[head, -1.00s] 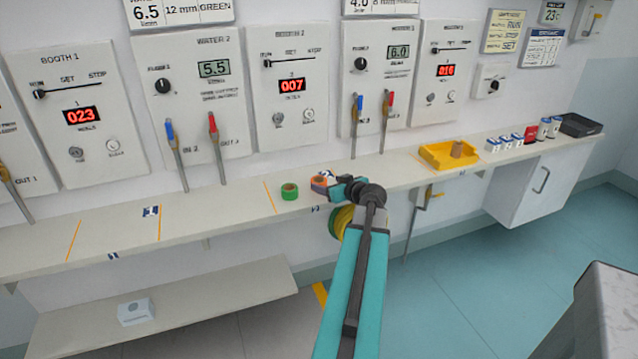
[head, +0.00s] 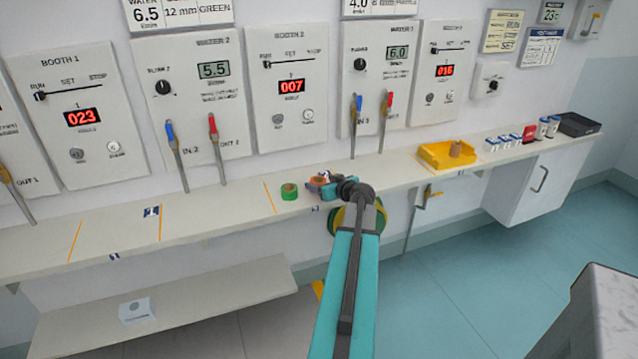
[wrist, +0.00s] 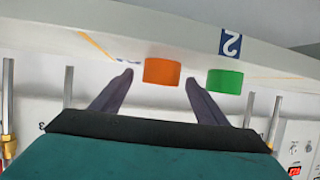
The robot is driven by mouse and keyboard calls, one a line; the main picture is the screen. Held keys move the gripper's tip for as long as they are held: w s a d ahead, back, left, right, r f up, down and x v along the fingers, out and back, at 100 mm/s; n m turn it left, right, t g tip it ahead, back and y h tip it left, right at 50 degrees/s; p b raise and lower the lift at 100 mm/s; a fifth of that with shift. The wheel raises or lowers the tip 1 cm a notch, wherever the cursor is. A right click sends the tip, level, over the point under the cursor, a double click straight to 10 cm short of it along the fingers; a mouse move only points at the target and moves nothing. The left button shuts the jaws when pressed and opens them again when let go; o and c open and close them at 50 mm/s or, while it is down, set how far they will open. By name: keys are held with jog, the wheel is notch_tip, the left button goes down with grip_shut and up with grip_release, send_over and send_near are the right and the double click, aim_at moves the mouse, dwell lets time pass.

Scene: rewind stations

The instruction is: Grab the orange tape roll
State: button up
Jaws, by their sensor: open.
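The orange tape roll (wrist: 162,71) lies on the shelf and shows in the wrist view just beyond and between the two fingertips of my open gripper (wrist: 160,80). The fingers do not visibly press on it. In the head view the orange roll (head: 314,184) is partly hidden behind my gripper (head: 325,186). A green tape roll (wrist: 225,81) sits beside it, just past the other fingertip in the wrist view. The green roll (head: 289,191) also shows to the left of my gripper in the head view.
The narrow shelf (head: 225,204) runs along the wall below the booth panels. Hose handles (head: 218,150) stand above its back edge. A yellow tray (head: 433,153) lies to the right. A yellow-green coil (head: 342,220) hangs under the shelf behind my arm. The shelf's left part is mostly clear.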

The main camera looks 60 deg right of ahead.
aim_at(321, 182)
jog(key=shift+p+x, duration=0.45)
jog(key=shift+x, duration=1.2)
jog(key=c, duration=1.1)
